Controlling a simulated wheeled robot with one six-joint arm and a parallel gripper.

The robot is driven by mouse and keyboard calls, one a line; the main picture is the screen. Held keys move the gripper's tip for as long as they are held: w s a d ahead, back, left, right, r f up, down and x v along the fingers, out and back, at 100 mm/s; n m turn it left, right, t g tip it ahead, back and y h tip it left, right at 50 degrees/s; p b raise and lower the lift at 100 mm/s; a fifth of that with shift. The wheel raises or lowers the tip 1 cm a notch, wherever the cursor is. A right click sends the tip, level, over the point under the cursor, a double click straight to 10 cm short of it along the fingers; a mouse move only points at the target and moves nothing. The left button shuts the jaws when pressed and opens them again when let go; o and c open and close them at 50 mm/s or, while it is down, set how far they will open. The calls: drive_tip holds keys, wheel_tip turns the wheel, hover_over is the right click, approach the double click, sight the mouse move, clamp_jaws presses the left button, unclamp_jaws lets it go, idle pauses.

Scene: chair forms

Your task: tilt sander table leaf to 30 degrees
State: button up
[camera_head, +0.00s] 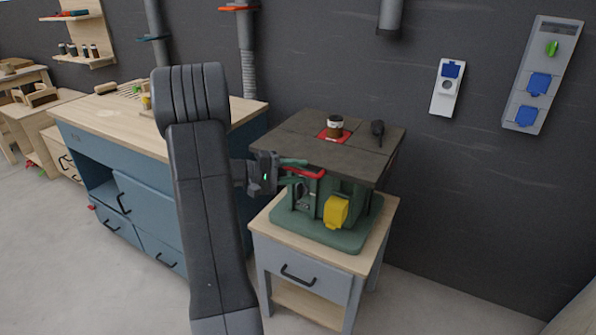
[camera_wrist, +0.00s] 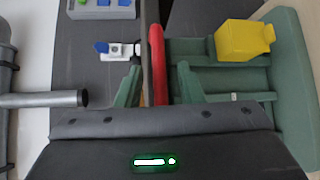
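The sander has a green body (camera_head: 335,188) and a dark grey table leaf (camera_head: 290,142) on top, with a spindle (camera_head: 335,125) in a red insert. The leaf looks near level; its angle cannot be read. A red curved bar (camera_head: 308,172) sits just below the leaf's near edge; it also shows in the wrist view (camera_wrist: 158,55). My gripper (camera_head: 303,170) reaches in from the left at that edge. In the wrist view its green fingers (camera_wrist: 158,72) are apart, with the red bar and the leaf's edge between them. Neither finger clearly presses on them.
A yellow box (camera_head: 336,211) is on the sander's front. The sander stands on a grey cabinet with a wooden top (camera_head: 270,232). A blue workbench (camera_head: 140,205) is at left. Wall sockets (camera_head: 543,75) are at upper right. Floor at right front is clear.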

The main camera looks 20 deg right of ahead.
drive_tip(key=shift+d, duration=0.35)
clamp_jaws()
drive_tip(key=shift+f+b, duration=0.25)
drive_tip(key=shift+b, duration=0.05)
